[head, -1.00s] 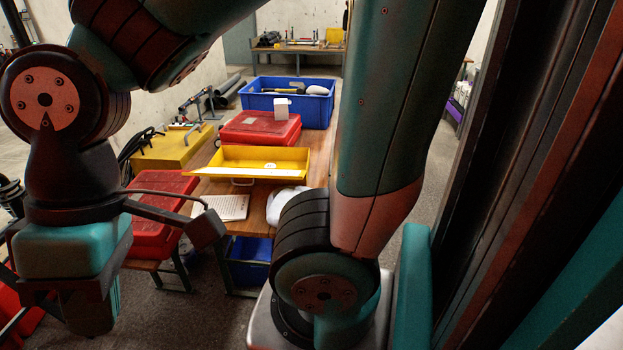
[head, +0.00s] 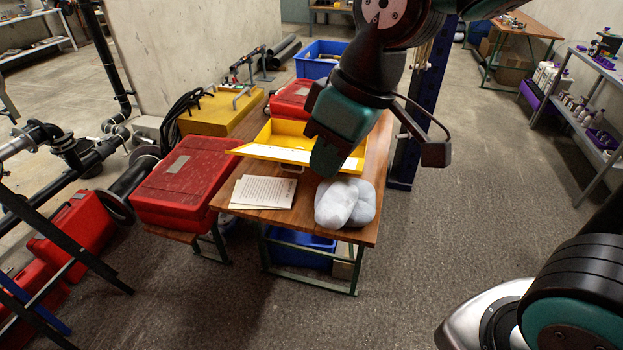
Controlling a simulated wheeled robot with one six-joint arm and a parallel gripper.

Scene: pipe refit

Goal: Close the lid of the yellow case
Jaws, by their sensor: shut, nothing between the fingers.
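The yellow case (head: 283,130) stands open on the wooden table, with its inside partly showing. A yellow panel with a pale edge, which looks like its lid (head: 268,152), slants along the near side; a handle shows just below it. My gripper (head: 325,163) points down in front of the right part of the case and hides some of it. Its fingers are shut and empty. I cannot tell whether it touches the case.
Papers (head: 262,191) and a pale grey bundle (head: 344,202) lie at the near edge of the wooden table (head: 298,218). A red case (head: 187,180) sits to the left, another red case (head: 290,98) behind. A blue crate (head: 320,52) stands further back. Floor on the right is clear.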

